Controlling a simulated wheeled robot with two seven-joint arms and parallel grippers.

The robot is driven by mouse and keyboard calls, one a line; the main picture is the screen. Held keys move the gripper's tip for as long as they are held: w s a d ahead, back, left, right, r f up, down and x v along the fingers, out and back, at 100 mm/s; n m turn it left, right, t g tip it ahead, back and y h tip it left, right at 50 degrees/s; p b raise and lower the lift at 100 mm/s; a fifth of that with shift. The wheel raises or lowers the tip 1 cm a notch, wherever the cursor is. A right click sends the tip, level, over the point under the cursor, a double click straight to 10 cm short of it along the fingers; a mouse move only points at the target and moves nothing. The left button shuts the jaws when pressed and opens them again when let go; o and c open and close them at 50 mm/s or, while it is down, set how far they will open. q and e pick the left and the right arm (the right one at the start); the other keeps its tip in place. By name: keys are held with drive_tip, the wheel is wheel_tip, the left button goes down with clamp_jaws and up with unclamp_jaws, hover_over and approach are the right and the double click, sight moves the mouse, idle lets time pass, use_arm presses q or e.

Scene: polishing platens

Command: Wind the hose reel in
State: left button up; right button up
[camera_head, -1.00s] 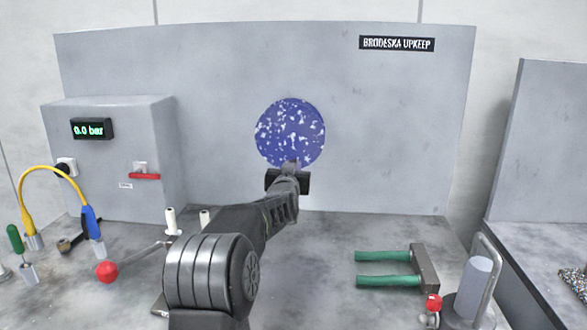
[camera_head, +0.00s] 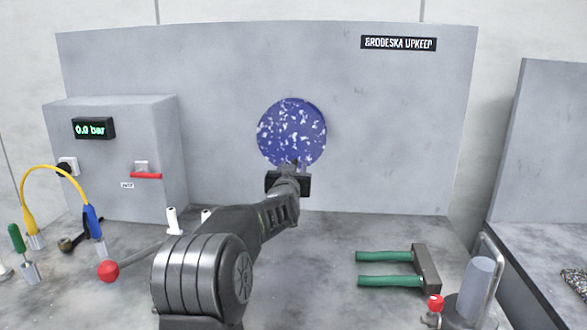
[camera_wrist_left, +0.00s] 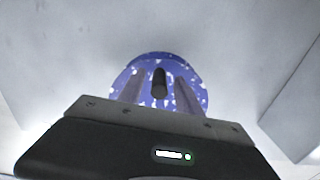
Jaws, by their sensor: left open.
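The hose reel shows as a round blue disc with white flecks (camera_head: 291,132) on the upright grey panel, right of the grey box. In the left wrist view the disc (camera_wrist_left: 198,84) lies straight ahead, with a dark knob (camera_wrist_left: 159,83) standing out from it. My left gripper (camera_head: 289,168) is in front of the disc's lower edge. In the wrist view its two fingers (camera_wrist_left: 159,90) are apart, one on each side of the knob. I cannot tell whether they touch it. No hose can be made out on the reel. My right gripper is not in view.
A grey box with a "0.0 bar" display (camera_head: 94,128) and a red lever (camera_head: 146,175) stands left. A yellow hose (camera_head: 52,172), a red ball-ended lever (camera_head: 108,271) and white posts (camera_head: 172,220) are before it.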

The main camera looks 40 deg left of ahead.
use_arm(q)
drive_tip(key=v, duration=0.6)
drive_tip(key=shift+s+d+f, duration=0.1)
drive_tip(key=shift+d, duration=0.05)
idle(0.4)
